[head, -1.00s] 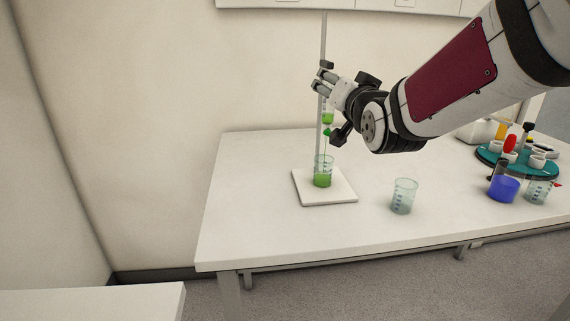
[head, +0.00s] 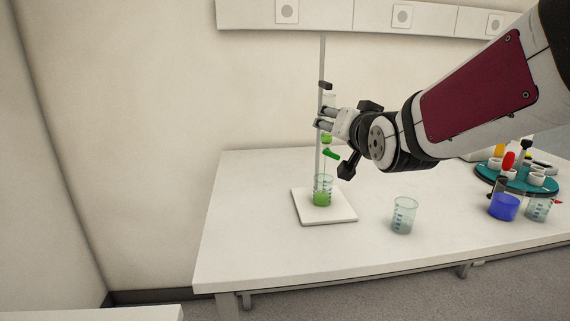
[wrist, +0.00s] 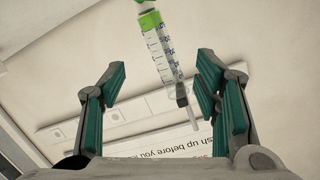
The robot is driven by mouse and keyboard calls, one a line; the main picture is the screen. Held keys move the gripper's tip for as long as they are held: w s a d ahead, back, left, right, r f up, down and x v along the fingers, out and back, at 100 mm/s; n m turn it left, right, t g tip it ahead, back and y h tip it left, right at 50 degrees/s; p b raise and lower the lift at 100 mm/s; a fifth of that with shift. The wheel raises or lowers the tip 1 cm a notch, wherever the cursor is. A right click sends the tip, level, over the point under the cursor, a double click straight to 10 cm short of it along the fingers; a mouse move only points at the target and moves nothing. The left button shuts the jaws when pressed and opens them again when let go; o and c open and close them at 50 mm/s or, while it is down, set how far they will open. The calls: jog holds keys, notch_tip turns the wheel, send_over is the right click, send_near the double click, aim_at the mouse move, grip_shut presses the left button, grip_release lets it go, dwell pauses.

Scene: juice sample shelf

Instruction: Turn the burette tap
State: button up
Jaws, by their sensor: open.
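The burette stands upright on a thin rod in the head view, and its graduated tube (wrist: 160,50) shows between the fingers in the wrist view. Its green tap (head: 331,153) sits below my gripper and tilts down to the right. Green also shows at the tube's end in the wrist view (wrist: 150,20). A beaker of green liquid (head: 322,197) stands below the tap on the white stand base (head: 340,212). My gripper (head: 322,118) is open and empty, beside the burette just above the tap. It partly hides the tube.
An empty beaker (head: 404,216) stands right of the base on the white bench (head: 270,240). A beaker of blue liquid (head: 503,207), another beaker (head: 537,209) and a teal round rack (head: 490,176) are at the right. The bench's front left is clear.

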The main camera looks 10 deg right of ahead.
jog(key=s+f+n+g+p, duration=0.1)
jog(key=s+f+g, duration=0.3)
jog(key=s, duration=0.5)
jog(key=s+f+n+g+p, duration=0.1)
jog(key=s+f+g, duration=0.35)
jog(key=s, duration=0.45)
jog(key=s+f+n+g+p, duration=0.1)
jog(key=s+f+n+g, duration=0.3)
jog(key=s, duration=0.6)
jog(key=m+t+p, duration=0.7)
jog(key=t+p, duration=0.8)
jog(key=p, duration=0.2)
send_near(332, 155)
jog(key=shift+g, duration=0.25)
jog(key=w+b, duration=0.5)
jog(key=b, duration=0.5)
jog(key=shift+w+b, duration=0.2)
jog(key=shift+b, duration=0.15)
jog(key=w+b, duration=0.2)
jog(key=b, duration=0.1)
jog(key=shift+w, duration=0.2)
jog(key=shift+w+r, duration=0.15)
jog(key=shift+w, duration=1.15)
